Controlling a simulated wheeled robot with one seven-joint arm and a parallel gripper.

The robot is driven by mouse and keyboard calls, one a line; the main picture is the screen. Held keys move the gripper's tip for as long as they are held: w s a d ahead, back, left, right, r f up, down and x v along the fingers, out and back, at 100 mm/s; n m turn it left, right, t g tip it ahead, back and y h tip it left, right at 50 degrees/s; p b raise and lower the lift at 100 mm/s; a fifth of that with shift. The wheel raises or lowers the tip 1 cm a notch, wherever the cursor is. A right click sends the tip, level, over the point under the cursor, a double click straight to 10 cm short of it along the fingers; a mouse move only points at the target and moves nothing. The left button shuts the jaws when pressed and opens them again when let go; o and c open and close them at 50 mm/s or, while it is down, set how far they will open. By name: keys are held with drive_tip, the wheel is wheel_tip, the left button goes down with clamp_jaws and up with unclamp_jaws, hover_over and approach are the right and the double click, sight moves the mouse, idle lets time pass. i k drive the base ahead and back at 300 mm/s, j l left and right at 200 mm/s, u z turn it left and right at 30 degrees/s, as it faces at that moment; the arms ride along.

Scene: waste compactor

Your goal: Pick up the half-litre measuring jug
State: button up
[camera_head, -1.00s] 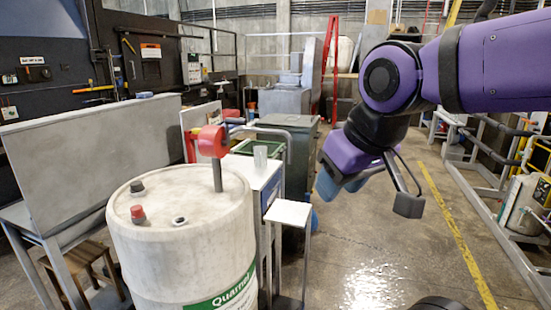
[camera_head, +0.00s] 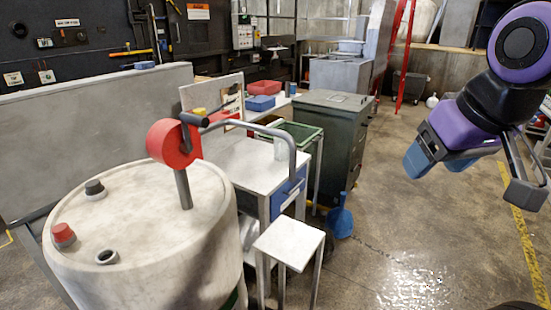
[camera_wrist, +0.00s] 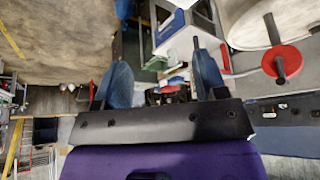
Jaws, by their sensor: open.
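A small pale, see-through cup, which looks like the measuring jug (camera_head: 281,148), stands upright towards the right side of the white-topped worktable (camera_head: 238,160). The curved grey pipe of the drum pump passes close in front of it in the head view. My gripper (camera_head: 470,178) hangs in the air at the right of the head view, well apart from the jug and worktable. It is open and empty, with its two blue-padded fingers spread in the wrist view (camera_wrist: 163,75).
A large pale drum (camera_head: 140,235) with a red hand pump (camera_head: 172,143) stands at front left. A small white stand (camera_head: 288,243) is before the worktable. A dark green bin (camera_head: 335,135) and blue dustpan (camera_head: 340,218) are beyond. Floor at right is clear.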

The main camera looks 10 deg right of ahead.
sight(281, 150)
drive_tip(key=i+l+z, duration=0.15)
drive_tip(key=i+l, duration=0.25)
drive_tip(key=i+l+z, duration=0.9)
drive_tip(key=z, duration=0.2)
drive_tip(key=i+l, duration=0.15)
drive_tip(key=i, duration=0.6)
drive_tip(key=i+u, duration=0.15)
drive_tip(key=u, duration=0.25)
drive_tip(key=i+u, duration=0.2)
drive_tip(key=u, duration=0.25)
drive_tip(key=i+u, duration=0.15)
drive_tip(key=u, duration=0.25)
drive_tip(key=i+j+u, duration=0.15)
drive_tip(key=u, duration=0.2)
drive_tip(key=i+u, duration=0.25)
drive_tip(key=u, duration=0.15)
drive_tip(key=i+u, duration=0.35)
drive_tip(key=k+j, duration=0.05)
drive_tip(key=k, duration=0.05)
